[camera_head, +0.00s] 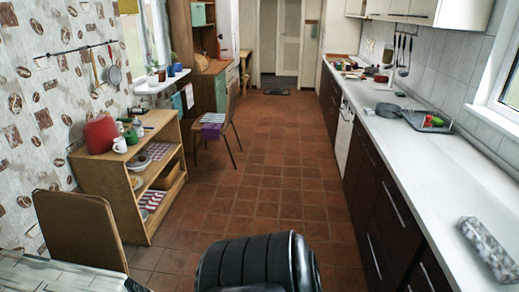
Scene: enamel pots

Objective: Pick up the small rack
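A small dark rack or tray (411,119) sits on the white counter on the right side of the view. Green and red items (433,121) lie at its right end, and a dark round thing (388,110) is at its left end. It is small here, so its exact form is hard to tell. A low wooden shelf rack (143,205) stands on the floor by the left wall, with dishes on its shelves. I cannot tell for certain which one is the small rack. Neither of my grippers is in view.
The white counter (425,165) runs along the right, with a grey patterned block (488,246) near its front. A black ribbed seat back (256,263) fills the bottom middle. A brown chair (80,228) stands at lower left. The tiled floor (265,170) between is clear.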

